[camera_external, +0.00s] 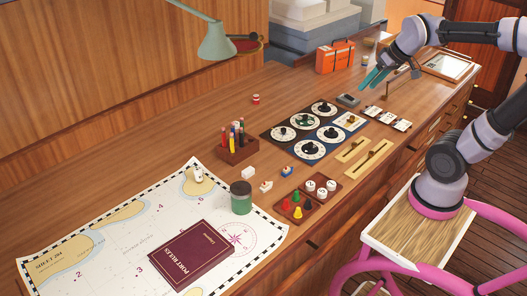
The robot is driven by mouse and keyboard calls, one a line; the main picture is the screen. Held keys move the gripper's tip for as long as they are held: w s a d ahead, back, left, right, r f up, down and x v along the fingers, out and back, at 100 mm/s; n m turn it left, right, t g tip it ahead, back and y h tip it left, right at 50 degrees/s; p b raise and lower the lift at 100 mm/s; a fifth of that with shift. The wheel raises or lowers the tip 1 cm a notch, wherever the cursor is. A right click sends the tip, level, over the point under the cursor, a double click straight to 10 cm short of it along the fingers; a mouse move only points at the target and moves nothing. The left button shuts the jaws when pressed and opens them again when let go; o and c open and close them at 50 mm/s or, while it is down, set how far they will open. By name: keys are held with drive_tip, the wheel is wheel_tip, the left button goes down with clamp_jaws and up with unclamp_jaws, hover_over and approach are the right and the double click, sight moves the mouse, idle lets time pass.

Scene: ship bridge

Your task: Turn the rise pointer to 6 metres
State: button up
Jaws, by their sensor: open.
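A dark board (297,142) on the wooden desk carries several round white dials with black pointers or knobs. One dial (323,108) is at its far end, others (331,133) and (310,150) are on the near side, and another (283,134) is at the left. Their lettering is too small to read, so I cannot tell which is the rise pointer or where it points. My gripper (371,81), with teal fingers, is open and empty above the desk, beyond and to the right of the board, apart from the dials.
A grey box (348,100) and several white-topped pieces (386,116) stand near the board's right side. Brass sliders (367,160) lie in front. An orange case (335,57) is behind. A pencil holder (238,150), green jar (241,199), and chart with book (192,256) are left.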

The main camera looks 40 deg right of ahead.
drive_tip(key=w+d+f+n+g, duration=0.25)
drive_tip(key=w+d+f, duration=0.2)
drive_tip(key=w, duration=0.45)
drive_tip(key=n+g+h, duration=0.1)
drive_tip(key=n+g, duration=0.2)
drive_tip(key=n, duration=0.4)
hover_over(332, 129)
wheel_tip(332, 129, down, 18)
wheel_tip(332, 129, down, 10)
drive_tip(key=shift+w+r, duration=0.15)
clamp_jaws()
